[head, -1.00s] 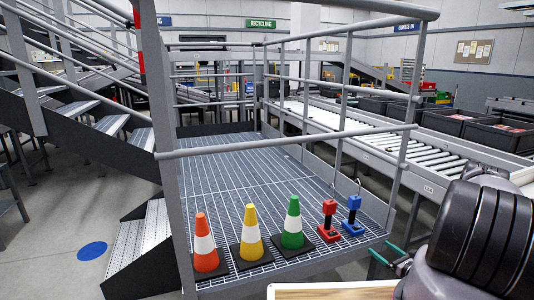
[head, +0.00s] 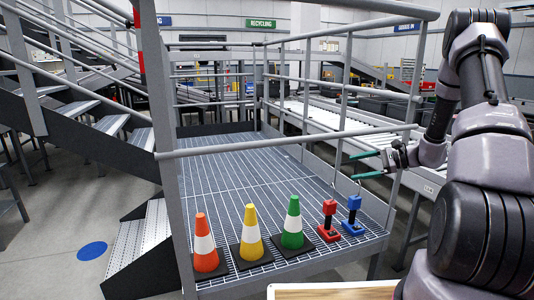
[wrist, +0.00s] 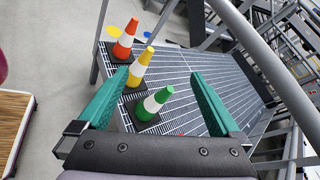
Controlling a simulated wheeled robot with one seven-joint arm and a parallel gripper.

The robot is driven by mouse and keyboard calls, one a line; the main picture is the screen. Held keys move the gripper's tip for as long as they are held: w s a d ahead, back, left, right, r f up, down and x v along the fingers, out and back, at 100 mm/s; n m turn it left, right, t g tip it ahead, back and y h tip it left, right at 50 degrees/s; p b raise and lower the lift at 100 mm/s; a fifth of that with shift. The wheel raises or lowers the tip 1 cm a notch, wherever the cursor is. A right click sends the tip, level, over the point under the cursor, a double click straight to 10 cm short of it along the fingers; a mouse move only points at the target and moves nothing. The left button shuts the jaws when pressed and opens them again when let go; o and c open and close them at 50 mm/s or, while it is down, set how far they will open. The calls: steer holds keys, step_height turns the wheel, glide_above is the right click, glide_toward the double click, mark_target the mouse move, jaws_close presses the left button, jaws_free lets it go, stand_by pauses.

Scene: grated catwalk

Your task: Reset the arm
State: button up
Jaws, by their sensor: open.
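My gripper (head: 358,165) is in the head view at the right, raised near the railing, with its green fingers apart and nothing between them. In the wrist view my gripper (wrist: 160,95) is also open and empty, pointing toward the catwalk. My arm rises at the right edge of the head view and bends down to the gripper. On the grated platform (head: 225,170) stand an orange cone (head: 204,240), a yellow cone (head: 251,235) and a green cone (head: 292,222), all upright. A red-topped device (head: 328,222) and a blue-topped device (head: 353,217) stand right of them.
Grey railings (head: 290,140) surround the platform, close to my gripper. A roller conveyor (head: 385,135) runs behind at the right. Stairs (head: 105,125) rise at the left. A wooden board edge (head: 330,291) shows at the bottom.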

steer(key=s+a+r+n+g+h, duration=0.2)
steer(key=s+a+r+n+h, duration=0.15)
steer(key=s+r, duration=0.4)
steer(key=s+a+r+n+g+h, duration=0.15)
steer(key=s+a+r+n, duration=0.3)
steer(key=r, duration=0.55)
steer(key=s+r+n+t+h, duration=0.2)
steer(key=s+r, duration=0.3)
steer(key=s, duration=0.4)
steer(key=s+r+n+t+h, duration=0.2)
steer(key=s+r+t+h, duration=0.2)
steer(key=s, duration=0.5)
steer(key=shift+d+r, duration=0.3)
steer(key=shift+r, duration=0.45)
